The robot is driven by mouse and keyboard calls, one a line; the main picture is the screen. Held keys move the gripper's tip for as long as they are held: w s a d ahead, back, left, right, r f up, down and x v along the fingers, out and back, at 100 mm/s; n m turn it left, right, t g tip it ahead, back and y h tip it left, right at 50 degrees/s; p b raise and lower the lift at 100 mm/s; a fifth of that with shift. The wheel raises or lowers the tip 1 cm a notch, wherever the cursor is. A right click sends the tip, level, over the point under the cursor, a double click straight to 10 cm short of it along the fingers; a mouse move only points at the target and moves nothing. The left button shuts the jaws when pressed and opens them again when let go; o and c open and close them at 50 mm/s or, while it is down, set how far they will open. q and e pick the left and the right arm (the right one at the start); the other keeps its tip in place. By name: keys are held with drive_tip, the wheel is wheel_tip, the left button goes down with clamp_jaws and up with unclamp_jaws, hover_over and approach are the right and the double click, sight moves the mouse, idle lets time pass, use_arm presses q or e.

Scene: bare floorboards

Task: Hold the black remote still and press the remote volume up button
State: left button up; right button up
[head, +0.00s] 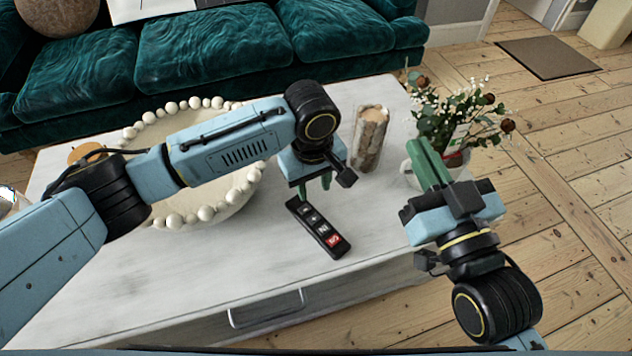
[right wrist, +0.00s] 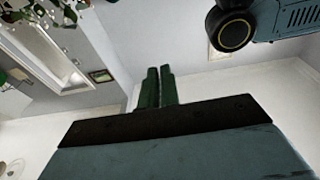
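The black remote (head: 319,228) lies on the pale wooden table, with light-marked buttons and a red one at its near end. My left gripper (head: 315,187) points down at the remote's far end. Its green fingers are apart, and I see nothing held between them; whether they touch the remote is unclear. My right gripper (head: 424,158) is raised to the right of the remote, pointing up and away from it. Its green fingers are together and empty, as the right wrist view also shows (right wrist: 159,84). The remote is outside that view. I cannot make out which button is volume up.
A large bowl with a beaded rim (head: 205,213) stands left of the remote, partly behind my left arm. A glass jar (head: 369,138) and a potted flowering plant (head: 458,115) stand at the table's back right. The tabletop (head: 240,270) in front is clear.

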drive_tip(key=o, duration=0.4)
drive_tip(key=shift+d+r, duration=0.15)
drive_tip(key=o, duration=1)
wheel_tip(320, 180, down, 6)
drive_tip(key=s+a+n+g+y, duration=0.1)
drive_tip(key=a, duration=0.1)
drive_tip(key=shift+a+g+y, duration=0.2)
drive_tip(key=shift+g+y, duration=0.2)
drive_tip(key=n+g+y, duration=0.1)
drive_tip(key=n+g, duration=0.3)
drive_tip(key=g, duration=0.3)
approach(341, 248)
drive_tip(key=shift+y, duration=0.3)
drive_tip(key=x, duration=0.9)
drive_tip(key=shift+w, duration=0.1)
